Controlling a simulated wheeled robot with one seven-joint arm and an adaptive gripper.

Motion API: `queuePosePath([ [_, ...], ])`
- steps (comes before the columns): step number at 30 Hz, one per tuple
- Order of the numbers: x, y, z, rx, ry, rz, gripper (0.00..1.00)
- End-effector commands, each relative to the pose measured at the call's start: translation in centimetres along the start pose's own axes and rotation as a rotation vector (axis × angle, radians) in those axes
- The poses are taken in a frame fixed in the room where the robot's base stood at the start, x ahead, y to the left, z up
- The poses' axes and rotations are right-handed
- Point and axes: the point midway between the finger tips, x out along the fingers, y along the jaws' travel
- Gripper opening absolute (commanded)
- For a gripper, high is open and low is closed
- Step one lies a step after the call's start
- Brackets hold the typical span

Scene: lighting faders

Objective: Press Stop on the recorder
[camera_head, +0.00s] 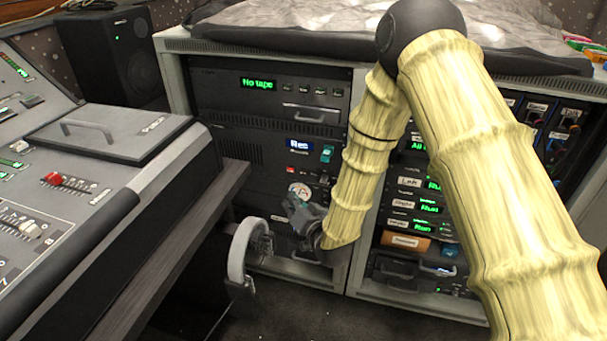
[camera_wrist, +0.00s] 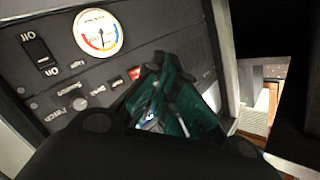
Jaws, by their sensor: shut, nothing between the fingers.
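In the head view, a rack unit with a blue display reading "Rec" (camera_head: 300,145) sits in the left rack, with a small red button (camera_head: 290,170) below it and a teal switch (camera_head: 327,153) beside it. Above it is a deck whose green display reads "No tape" (camera_head: 258,84). No label that I can read says Stop. My gripper (camera_head: 294,203) is shut and empty, in front of the panel just below the white dial.
The wrist view shows a white dial (camera_wrist: 98,33), an on/off rocker (camera_wrist: 38,52) and a knob (camera_wrist: 80,103). The mixing desk (camera_head: 150,135) is at left. My arm crosses the right rack.

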Motion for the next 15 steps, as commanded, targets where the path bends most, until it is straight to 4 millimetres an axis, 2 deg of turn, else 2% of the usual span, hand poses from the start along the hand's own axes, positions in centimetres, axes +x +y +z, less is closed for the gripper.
queuePosePath([
  [15, 3.8, 2.8, -2.7, -0.001, 0.002, 0.000, 0.00],
])
